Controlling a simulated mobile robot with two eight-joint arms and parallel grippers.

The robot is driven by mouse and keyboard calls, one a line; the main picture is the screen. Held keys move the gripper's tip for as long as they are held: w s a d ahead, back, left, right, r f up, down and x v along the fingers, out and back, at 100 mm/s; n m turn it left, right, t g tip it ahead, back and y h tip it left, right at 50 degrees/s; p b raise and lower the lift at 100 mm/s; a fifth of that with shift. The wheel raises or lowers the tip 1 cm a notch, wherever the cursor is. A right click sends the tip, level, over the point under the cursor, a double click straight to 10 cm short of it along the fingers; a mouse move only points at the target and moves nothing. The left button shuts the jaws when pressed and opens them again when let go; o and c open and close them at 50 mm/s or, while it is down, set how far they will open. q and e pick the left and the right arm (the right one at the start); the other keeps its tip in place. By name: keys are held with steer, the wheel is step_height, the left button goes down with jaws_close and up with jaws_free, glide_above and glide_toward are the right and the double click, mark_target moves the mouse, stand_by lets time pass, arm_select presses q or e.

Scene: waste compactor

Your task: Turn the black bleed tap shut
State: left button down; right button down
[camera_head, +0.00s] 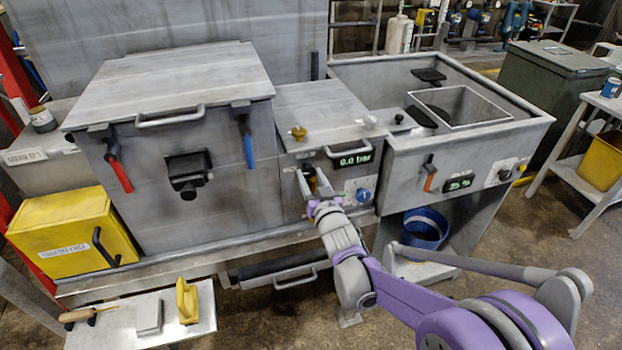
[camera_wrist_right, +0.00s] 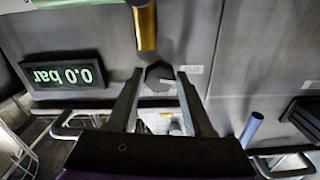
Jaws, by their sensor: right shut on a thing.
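The black bleed tap (camera_wrist_right: 160,73) shows in the right wrist view as a small dark knob on the grey panel, just beside a brass fitting (camera_wrist_right: 146,28). My right gripper (camera_wrist_right: 159,80) is shut on it, one finger on each side. In the head view my right gripper (camera_head: 307,183) reaches the front of the middle unit, and it hides the tap there. A pressure display (camera_head: 353,159) reading 0.0 bar sits to the right of the gripper. My left gripper is in neither view.
The blue-handled lever (camera_head: 248,150) is to the left. A blue bucket (camera_head: 425,228) stands below right.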

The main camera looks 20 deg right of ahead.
steer(key=m+b, duration=0.1)
steer(key=m, duration=0.2)
steer(key=shift+f, duration=0.1)
steer(key=m+b, duration=0.1)
steer(key=m, duration=0.3)
steer(key=shift+b, duration=0.35)
steer(key=m+b, duration=0.1)
steer(key=m, duration=0.3)
steer(key=shift+m, duration=0.3)
steer(key=shift+a+m+b, duration=0.1)
steer(key=shift+m+b, duration=0.35)
steer(key=shift+m, duration=1.35)
steer(key=shift+c, duration=1.4)
jaws_free()
steer(key=shift+r, duration=0.2)
steer(key=s, duration=1.1)
steer(key=shift+d, duration=0.2)
